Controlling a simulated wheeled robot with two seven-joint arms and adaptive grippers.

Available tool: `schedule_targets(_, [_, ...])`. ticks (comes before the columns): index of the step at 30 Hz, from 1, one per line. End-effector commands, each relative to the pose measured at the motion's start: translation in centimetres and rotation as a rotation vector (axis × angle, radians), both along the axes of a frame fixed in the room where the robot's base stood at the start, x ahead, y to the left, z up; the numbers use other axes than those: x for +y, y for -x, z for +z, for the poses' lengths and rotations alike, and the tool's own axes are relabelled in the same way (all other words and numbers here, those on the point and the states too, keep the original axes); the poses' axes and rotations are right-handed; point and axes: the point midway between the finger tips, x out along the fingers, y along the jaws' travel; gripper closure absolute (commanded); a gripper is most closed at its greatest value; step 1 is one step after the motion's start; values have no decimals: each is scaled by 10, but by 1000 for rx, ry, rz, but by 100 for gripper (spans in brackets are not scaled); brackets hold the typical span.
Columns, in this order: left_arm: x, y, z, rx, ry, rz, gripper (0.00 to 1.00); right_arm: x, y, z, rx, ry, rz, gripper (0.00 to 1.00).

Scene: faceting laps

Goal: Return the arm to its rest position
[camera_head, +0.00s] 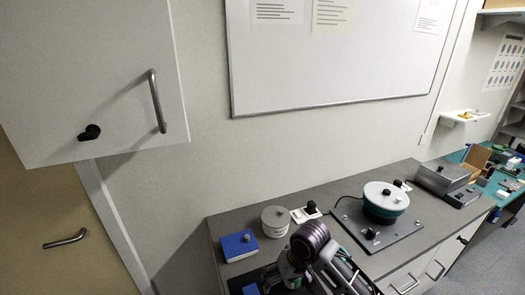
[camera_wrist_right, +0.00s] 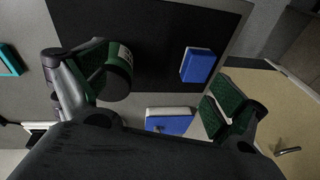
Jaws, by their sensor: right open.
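My right arm comes in at the bottom of the head view, with its gripper (camera_head: 290,268) low over the front of the grey counter (camera_head: 330,200). In the right wrist view my right gripper (camera_wrist_right: 165,88) is open, its green-padded fingers wide apart. A dark round thing with a white label (camera_wrist_right: 122,62) shows beside the left finger; I cannot tell whether they touch. A dark ringed cylinder (camera_head: 312,240) shows by the gripper in the head view; I cannot tell if it is part of my arm. My left gripper is out of view.
A blue block (camera_head: 238,245) and a white lidded tub (camera_head: 275,220) stand close to my right gripper. The wrist view shows two blue blocks, one on a dark mat (camera_wrist_right: 150,20). A lap machine (camera_head: 385,205) stands to the right. A cupboard (camera_head: 90,70) hangs at upper left.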

Motion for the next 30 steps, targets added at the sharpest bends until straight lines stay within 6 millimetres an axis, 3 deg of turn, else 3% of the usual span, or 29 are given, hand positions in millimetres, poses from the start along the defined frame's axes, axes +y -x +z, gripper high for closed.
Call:
schedule_targets(14, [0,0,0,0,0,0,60,-10,29,-13,-72,-52,8,4])
schedule_targets(30, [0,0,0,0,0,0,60,-53,64,-27,-148,-27,-28,4])
